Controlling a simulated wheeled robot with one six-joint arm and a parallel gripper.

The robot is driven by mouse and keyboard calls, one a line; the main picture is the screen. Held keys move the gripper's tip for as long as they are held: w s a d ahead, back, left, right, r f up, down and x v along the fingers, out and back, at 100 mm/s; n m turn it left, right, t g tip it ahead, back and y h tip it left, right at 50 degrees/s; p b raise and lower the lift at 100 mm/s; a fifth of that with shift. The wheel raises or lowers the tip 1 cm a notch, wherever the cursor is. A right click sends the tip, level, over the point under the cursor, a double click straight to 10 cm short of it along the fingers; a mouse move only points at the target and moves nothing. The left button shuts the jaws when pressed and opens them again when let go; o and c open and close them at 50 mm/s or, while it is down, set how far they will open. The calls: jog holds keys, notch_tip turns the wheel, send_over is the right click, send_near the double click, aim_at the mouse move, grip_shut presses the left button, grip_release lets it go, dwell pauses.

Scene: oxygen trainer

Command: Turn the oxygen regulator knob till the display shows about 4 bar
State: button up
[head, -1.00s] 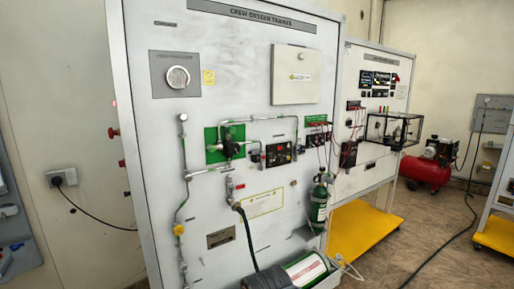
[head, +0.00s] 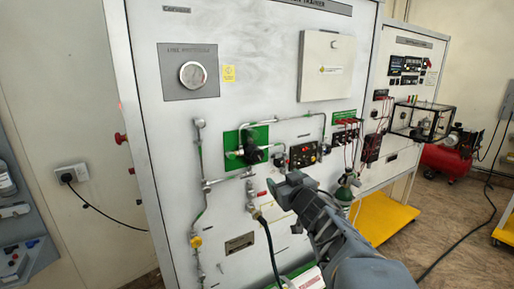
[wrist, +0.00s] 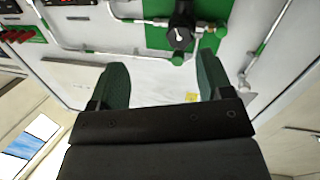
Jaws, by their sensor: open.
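The dark oxygen regulator (head: 252,150) is mounted on a green plate (head: 230,141) on the white trainer panel. In the wrist view the regulator (wrist: 181,14) is at the top, with a small dark round face (wrist: 179,38) bearing a light mark. I cannot tell its knob apart clearly. A black panel (head: 304,154) with small lights is to its right; no pressure reading is legible. My gripper (head: 272,186) is below and right of the regulator in the head view. In the wrist view my gripper (wrist: 161,70) is open and empty, its green-faced fingers apart from the regulator.
Metal pipes (head: 222,180) run across the panel around the regulator. A hose (head: 268,240) hangs below, and a green cylinder (head: 344,190) is partly behind my arm. A second trainer with a clear box (head: 421,121) stands to the right.

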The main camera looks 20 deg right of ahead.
aim_at(259, 156)
jog(key=w+y+p, duration=0.1)
jog(key=w, duration=0.3)
jog(key=w+a+r+n+y, duration=0.1)
jog(key=w, duration=0.4)
jog(key=w+a+r+n+y+p, duration=0.1)
jog(key=w, duration=0.3)
jog(key=shift+w+r+t+p, duration=0.2)
jog(key=shift+r+t+p, duration=0.05)
jog(key=shift+t+p, duration=0.05)
